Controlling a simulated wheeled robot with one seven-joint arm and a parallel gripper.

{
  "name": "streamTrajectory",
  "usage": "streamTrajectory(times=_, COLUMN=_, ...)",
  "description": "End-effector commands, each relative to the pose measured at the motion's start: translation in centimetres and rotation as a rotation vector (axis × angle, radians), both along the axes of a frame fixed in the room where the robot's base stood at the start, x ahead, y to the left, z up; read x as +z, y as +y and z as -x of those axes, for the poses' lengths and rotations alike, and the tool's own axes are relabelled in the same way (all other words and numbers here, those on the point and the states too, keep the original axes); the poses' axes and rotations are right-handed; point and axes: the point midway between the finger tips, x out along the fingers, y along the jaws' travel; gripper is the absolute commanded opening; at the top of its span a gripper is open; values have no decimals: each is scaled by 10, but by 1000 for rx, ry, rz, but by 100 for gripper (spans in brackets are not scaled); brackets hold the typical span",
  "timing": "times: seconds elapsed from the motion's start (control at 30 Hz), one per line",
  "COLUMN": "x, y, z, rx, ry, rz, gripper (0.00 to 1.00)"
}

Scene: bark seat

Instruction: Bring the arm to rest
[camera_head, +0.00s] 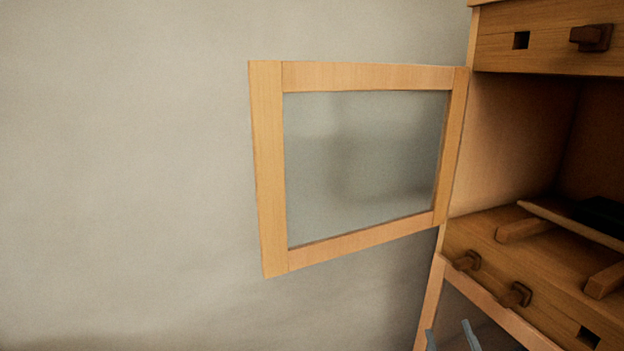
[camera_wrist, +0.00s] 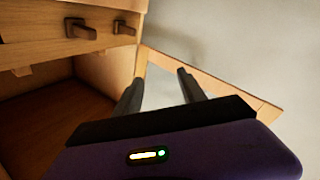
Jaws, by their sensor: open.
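My gripper (camera_head: 450,338) shows only as two grey-blue fingertips at the bottom edge of the head view, in front of the cabinet's lower part. In the wrist view my gripper (camera_wrist: 159,86) is open, its two dark fingers spread with nothing held between them. The fingers overlap a wooden door frame (camera_wrist: 225,88) in that view; I cannot tell whether they touch it. Most of my arm is out of the head view.
The wooden cabinet (camera_head: 487,130) stands at the right. Its upper glass-paned door (camera_head: 268,170) is swung wide open to the left. A lower framed panel (camera_head: 430,305) sits beneath. Plain wall fills the left.

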Motion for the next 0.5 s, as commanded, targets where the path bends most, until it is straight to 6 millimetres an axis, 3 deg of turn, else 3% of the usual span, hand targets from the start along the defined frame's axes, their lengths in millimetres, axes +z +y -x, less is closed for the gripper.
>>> streamTrajectory(times=0.03, x=-12, y=5, z=22, rx=23, ry=0, rz=-31, gripper=48)
streamTrajectory(times=0.2, x=-31, y=20, z=89, rx=91, ry=-19, rz=-150, gripper=48)
streamTrajectory(times=0.5, x=-46, y=33, z=204, rx=150, ry=0, rz=-342, gripper=48)
